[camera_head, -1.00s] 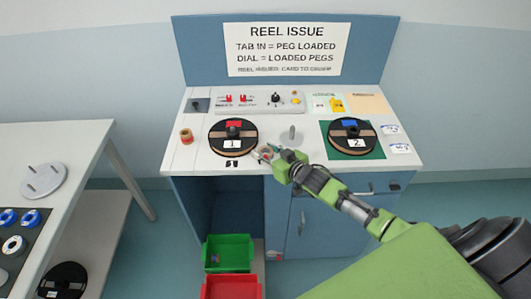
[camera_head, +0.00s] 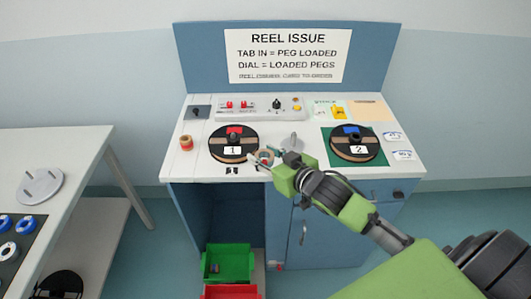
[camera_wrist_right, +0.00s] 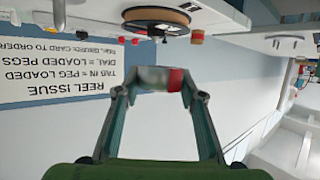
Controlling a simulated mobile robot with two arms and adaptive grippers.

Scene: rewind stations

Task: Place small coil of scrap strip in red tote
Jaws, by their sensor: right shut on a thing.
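The small coil of scrap strip (camera_head: 265,156) is a little ring at the front edge of the blue bench. My right gripper (camera_head: 268,161) is shut on it. In the right wrist view the coil (camera_wrist_right: 157,78), grey with a red patch, sits between the two fingertips (camera_wrist_right: 160,92), with the bench top beyond it. The red tote (camera_head: 231,292) stands low in front of the bench, cut off by the bottom edge of the head view. My left gripper is not in view.
A green tote (camera_head: 228,262) with small items stands behind the red one. Reel 1 (camera_head: 233,143) and reel 2 (camera_head: 354,145) lie on the bench top (camera_head: 200,168), with a tan roll (camera_head: 186,142) at its left. A white table (camera_head: 75,150) stands at left.

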